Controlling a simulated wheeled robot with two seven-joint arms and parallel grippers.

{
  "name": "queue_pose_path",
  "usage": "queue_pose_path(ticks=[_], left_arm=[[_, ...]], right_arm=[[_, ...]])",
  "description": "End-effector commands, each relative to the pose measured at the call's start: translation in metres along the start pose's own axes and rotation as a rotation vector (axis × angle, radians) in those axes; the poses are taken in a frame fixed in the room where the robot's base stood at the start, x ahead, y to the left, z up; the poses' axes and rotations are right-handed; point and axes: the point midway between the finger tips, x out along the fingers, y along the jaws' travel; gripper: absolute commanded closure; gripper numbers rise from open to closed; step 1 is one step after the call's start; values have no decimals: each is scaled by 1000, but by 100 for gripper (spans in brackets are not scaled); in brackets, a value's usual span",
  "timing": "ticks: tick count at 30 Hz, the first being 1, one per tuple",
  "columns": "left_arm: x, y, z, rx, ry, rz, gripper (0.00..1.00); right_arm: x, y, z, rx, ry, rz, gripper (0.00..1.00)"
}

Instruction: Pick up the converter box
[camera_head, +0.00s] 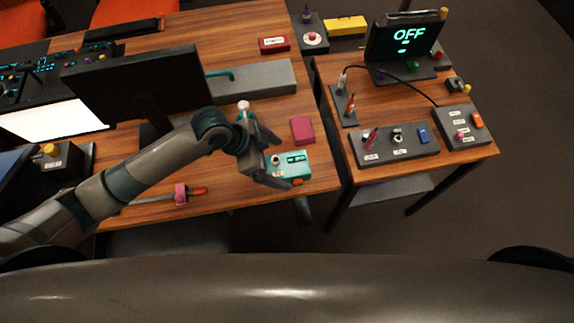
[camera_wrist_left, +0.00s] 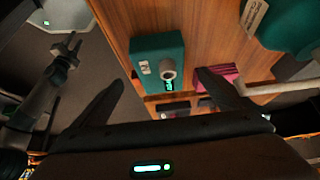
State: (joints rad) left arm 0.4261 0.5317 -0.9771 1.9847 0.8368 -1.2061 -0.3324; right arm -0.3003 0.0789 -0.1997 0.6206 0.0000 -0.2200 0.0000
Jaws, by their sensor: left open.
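The converter box, which I take to be the teal box (camera_head: 293,160), sits at the right front corner of the wooden desk. It has a knob, a small lit display and an orange part. My left gripper (camera_head: 283,166) is open, with its fingers around the box's near left part in the head view. In the left wrist view the box (camera_wrist_left: 155,50) shows past the open fingers (camera_wrist_left: 160,78), with its knob facing me; I cannot tell if they touch it. A grey claw-like part (camera_wrist_left: 65,47) there may be my right gripper; its state is unclear.
A pink box (camera_head: 301,129) lies just behind the teal box. A white-topped knob (camera_head: 243,106) stands close to my left wrist. A monitor (camera_head: 135,85) stands behind my forearm. A second table (camera_head: 400,95) with panels stands to the right across a gap.

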Motion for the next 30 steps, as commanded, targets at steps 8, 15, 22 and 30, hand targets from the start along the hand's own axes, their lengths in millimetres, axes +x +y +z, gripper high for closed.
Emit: queue_pose_path(ticks=[8, 15, 22, 30], left_arm=[[30, 7, -2, -1, -1, 2, 2], [48, 7, 0, 0, 0, 0, 2], [48, 7, 0, 1, 0, 0, 2], [48, 6, 0, 1, 0, 0, 14]], right_arm=[[-17, 0, -1, 0, 0, 0, 66], [-20, 0, -2, -1, 0, 0, 66], [-19, 1, -1, -1, -1, 0, 66], [-19, 1, -1, -1, -1, 1, 66]])
